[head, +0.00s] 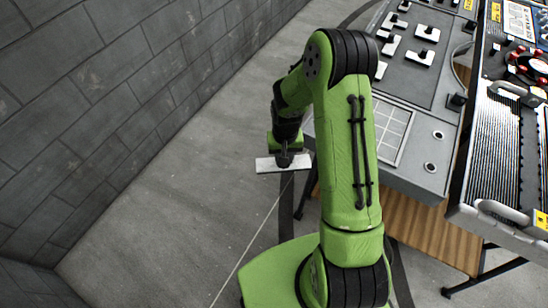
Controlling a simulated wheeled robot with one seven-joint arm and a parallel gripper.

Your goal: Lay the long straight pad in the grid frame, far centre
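The long straight pad (265,164), a flat whitish strip, hangs level below my gripper (284,158), left of the grey bench and over the floor. My gripper points down and appears shut on the black knob at the pad's middle; the fingers are small and dark here. The grid frame (396,128), a pale panel with grid lines, lies on the bench to the right of the pad. My green arm hides its left part. The cells I can see look empty.
Several white pads with black knobs (420,57) stand on a dark mat (445,50) on the bench (418,172). A cluttered second table (505,215) stands right. A grey block wall (95,100) is left, with clear floor between.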

